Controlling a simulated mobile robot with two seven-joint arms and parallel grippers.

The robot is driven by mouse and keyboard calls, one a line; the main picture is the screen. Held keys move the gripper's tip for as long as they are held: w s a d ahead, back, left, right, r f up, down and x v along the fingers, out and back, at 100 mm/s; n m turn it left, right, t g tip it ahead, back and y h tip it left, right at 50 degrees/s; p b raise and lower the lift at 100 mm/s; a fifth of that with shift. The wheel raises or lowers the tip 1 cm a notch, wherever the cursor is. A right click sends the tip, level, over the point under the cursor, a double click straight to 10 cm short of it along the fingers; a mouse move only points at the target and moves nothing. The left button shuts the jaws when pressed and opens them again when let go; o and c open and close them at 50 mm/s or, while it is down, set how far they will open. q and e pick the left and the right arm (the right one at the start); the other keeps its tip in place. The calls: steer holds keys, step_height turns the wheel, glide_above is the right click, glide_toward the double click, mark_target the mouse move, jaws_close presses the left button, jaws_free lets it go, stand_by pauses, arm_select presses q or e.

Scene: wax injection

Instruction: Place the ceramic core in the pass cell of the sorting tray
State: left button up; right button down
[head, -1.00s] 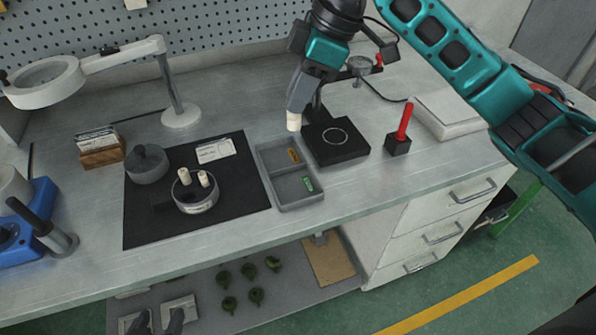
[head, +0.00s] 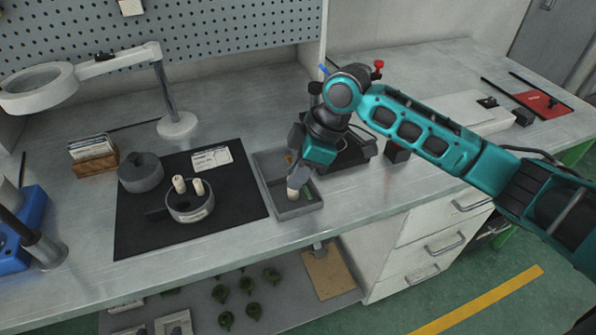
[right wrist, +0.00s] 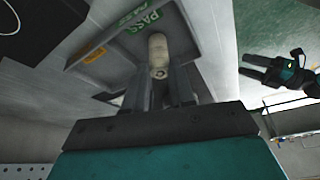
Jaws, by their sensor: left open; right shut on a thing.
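The ceramic core (head: 293,193) is a small off-white cylinder. My right gripper (head: 297,180) is shut on it, pointing down over the near cell of the grey sorting tray (head: 275,211). This cell has a green label; in the right wrist view it reads PASS (right wrist: 140,22). The core (right wrist: 158,50) shows there between the fingertips of my right gripper (right wrist: 160,75). I cannot tell whether it touches the cell floor. The far cell, with an orange label (right wrist: 95,55), is partly hidden by my arm in the head view. My left gripper (right wrist: 248,66) is open and empty, away from the tray.
The bench front is clear.

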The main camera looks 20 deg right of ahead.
steer(key=c, duration=0.9)
jaws_free()
steer(key=shift+c, duration=0.2)
steer(key=p+v, duration=0.1)
steer(key=v, duration=1.1)
steer(key=shift+p, duration=0.4)
